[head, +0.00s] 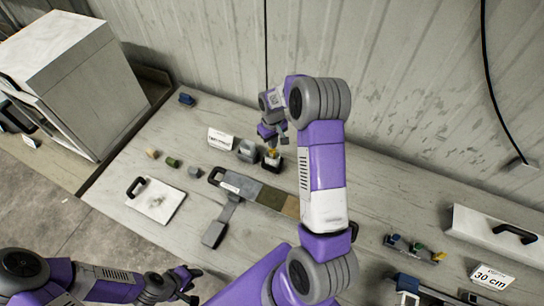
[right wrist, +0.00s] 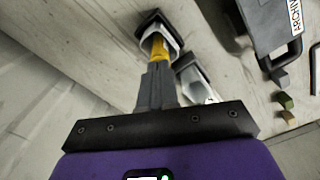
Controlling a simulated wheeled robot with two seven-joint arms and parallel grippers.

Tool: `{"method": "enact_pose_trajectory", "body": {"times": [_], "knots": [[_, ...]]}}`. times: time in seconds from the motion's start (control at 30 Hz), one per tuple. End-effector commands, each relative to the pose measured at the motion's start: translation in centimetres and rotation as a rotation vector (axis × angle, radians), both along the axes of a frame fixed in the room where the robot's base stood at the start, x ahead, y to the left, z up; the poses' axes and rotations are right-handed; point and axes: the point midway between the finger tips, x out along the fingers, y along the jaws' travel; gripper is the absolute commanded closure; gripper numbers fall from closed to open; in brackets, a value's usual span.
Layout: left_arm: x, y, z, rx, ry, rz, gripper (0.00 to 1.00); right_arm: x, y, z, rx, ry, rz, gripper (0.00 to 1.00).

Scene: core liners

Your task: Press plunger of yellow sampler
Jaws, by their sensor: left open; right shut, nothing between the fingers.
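The yellow sampler (head: 272,154) stands on the table at the back, its yellow part showing above a dark holder with a pale front. It also shows in the right wrist view (right wrist: 158,48), yellow between the dark-and-white holder and my fingers. My right gripper (head: 271,137) points down over it, shut and empty. In the right wrist view its closed grey fingers (right wrist: 158,66) line up with the yellow part and hide some of it. I cannot tell whether they touch. My left gripper (head: 187,281) is open and empty at the lower left, far from the sampler.
A grey block (head: 248,150) and a white sign (head: 221,139) stand left of the sampler. A long handled liner (head: 270,196) lies in front. A white handled plate (head: 158,204) and several small caps lie left. A rack (head: 415,249) and a 30 cm sign (head: 492,277) are at right.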

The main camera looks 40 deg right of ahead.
Motion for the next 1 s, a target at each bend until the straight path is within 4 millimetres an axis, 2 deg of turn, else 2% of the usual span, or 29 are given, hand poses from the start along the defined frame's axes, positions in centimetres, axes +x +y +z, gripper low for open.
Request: {"method": "enact_pose_trajectory", "body": {"times": [0.17,0.47,1.0], "knots": [[0.0,0.0,-0.3,0.000,0.000,0.000,0.57,-0.2,0.0,-0.6,0.002,0.007,0.000,1.00],[0.0,0.0,-0.1,0.000,0.000,0.000,0.57,-0.2,0.0,-0.4,0.002,0.007,0.000,1.00],[0.0,0.0,2.4,0.000,0.000,0.000,0.57,-0.1,0.0,3.8,0.000,0.002,0.000,1.00]]}}
